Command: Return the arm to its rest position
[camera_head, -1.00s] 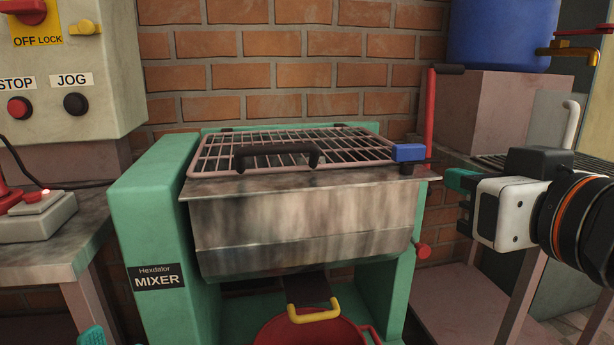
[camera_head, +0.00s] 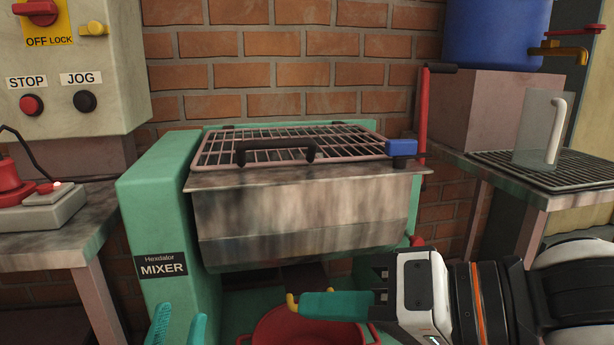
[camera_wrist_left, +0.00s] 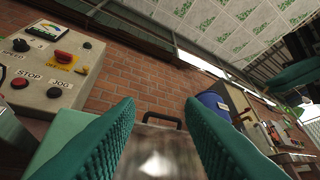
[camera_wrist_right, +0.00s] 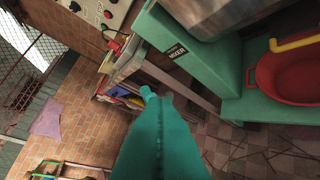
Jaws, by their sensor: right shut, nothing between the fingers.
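My right arm comes in from the right in the head view. Its gripper (camera_head: 338,305) has teal fingers pointing left, in front of the mixer's lower front. In the right wrist view its fingers (camera_wrist_right: 150,95) are together with nothing between them. My left gripper (camera_head: 178,325) shows only its teal fingertips at the bottom edge of the head view, left of the red bowl. In the left wrist view its two fingers (camera_wrist_left: 160,115) are spread wide apart with nothing between them.
The green mixer (camera_head: 155,215) with its barred lid (camera_head: 290,146) stands ahead. A red bowl (camera_head: 275,335) sits beneath it, partly hidden by my right gripper. A control box (camera_head: 75,65) is at left. A clear pitcher (camera_head: 533,130) stands on the right-hand grate.

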